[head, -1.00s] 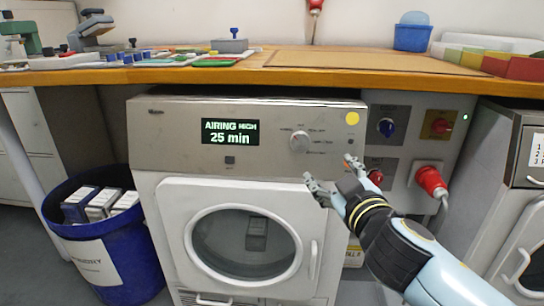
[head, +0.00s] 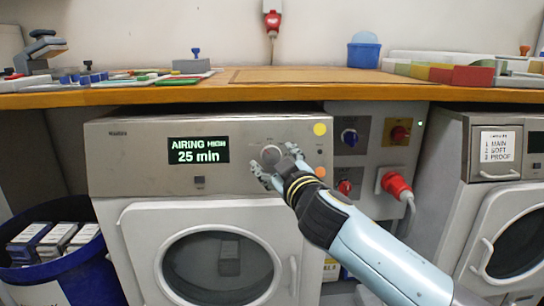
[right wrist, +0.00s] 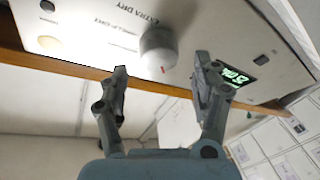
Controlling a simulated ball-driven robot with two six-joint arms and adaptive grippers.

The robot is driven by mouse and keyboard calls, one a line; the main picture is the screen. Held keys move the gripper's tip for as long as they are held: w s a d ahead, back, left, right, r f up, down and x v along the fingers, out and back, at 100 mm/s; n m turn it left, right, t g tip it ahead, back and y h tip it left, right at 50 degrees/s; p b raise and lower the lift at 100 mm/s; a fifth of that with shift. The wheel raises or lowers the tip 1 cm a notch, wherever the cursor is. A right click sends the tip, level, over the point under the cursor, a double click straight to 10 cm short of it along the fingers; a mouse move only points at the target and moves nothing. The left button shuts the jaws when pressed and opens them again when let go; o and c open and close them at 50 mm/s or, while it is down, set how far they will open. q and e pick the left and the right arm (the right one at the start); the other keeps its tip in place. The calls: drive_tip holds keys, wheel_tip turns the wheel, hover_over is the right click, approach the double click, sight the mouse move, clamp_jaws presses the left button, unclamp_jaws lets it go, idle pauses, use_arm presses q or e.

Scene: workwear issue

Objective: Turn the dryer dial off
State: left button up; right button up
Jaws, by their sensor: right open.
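The dryer (head: 130,155) stands under the worktop, its display (head: 198,151) reading "AIRING HIGH 25 min". Its round dial (head: 271,154) is on the panel right of the display, partly hidden by my right gripper. The dial (right wrist: 158,48) shows whole in the right wrist view, pale with a red mark on its rim. My right gripper (head: 274,168) is in front of the panel at the dial. In the right wrist view my right gripper (right wrist: 160,80) is open, its fingers apart and the dial ahead between them; contact cannot be told. My left gripper is not in view.
The wooden worktop (head: 300,95) overhangs the panel and carries trays and clamps. A blue bin (head: 75,275) with boxes stands left of the dryer. A red plug (head: 396,184) and switches are right, beside another machine (head: 510,215).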

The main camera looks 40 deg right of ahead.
sight(271, 156)
drive_tip(key=shift+x, duration=1.35)
drive_tip(key=shift+f, duration=0.1)
drive_tip(key=c, duration=1.2)
